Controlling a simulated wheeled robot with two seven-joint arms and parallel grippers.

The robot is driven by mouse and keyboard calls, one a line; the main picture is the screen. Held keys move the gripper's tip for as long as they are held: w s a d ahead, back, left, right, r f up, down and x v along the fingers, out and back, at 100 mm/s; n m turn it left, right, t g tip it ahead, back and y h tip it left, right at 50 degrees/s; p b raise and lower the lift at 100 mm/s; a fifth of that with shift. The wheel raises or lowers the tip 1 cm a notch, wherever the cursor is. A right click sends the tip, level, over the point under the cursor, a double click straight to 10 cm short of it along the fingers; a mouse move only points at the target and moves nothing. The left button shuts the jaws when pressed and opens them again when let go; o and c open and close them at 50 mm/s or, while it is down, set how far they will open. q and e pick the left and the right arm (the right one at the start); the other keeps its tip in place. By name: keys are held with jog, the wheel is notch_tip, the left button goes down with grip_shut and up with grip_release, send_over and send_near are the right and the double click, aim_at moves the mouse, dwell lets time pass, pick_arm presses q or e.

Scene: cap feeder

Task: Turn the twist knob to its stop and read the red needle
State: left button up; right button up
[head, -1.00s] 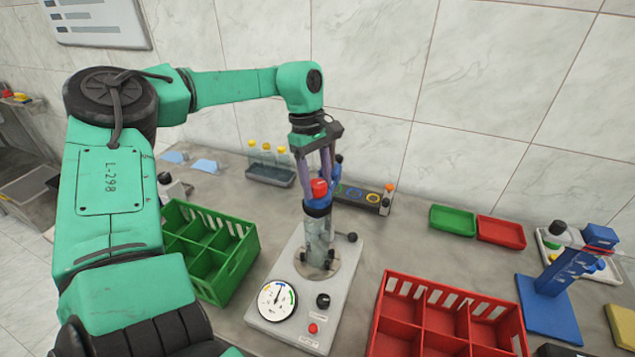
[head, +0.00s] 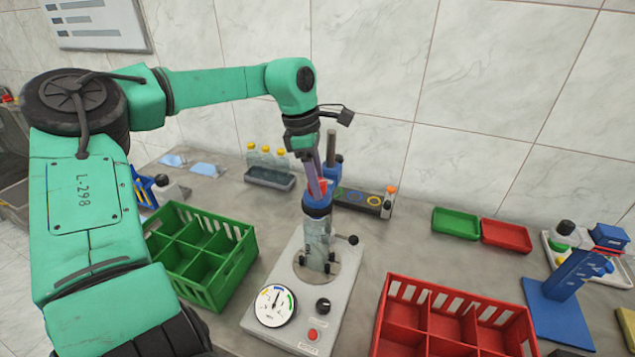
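A pale grey tester (head: 301,328) stands on the bench. Its round white gauge (head: 274,307) has a coloured arc; the thin needle points roughly upward, its colour too small to be sure of. A black knob (head: 323,305) sits right of the gauge. A clear bottle (head: 317,240) stands upright in the tester's clamp, with a blue collar and a red cap (head: 323,187) on top. My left gripper (head: 317,188) points down at the cap, its fingers seen nearly edge-on and seemingly closed on it, partly hiding it. My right gripper is out of view.
A green divided crate (head: 205,240) stands left of the tester, a red one (head: 455,300) right. Behind are a bottle rack (head: 268,178) and a dark strip with coloured rings (head: 358,198). Small green (head: 455,222) and red (head: 506,235) trays and a blue stand (head: 555,310) lie right.

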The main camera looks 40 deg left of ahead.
pick_arm(q)
grip_shut()
jog(key=shift+r+m+p, duration=0.25)
jog(key=shift+m+p, duration=0.65)
jog(key=shift+m, duration=0.3)
jog(key=m+g, duration=0.1)
jog(key=m, duration=0.2)
jog(key=shift+f, duration=0.2)
jog(key=o, duration=0.9)
grip_release()
notch_tip(320, 180, up, 7)
jog(key=p, duration=0.5)
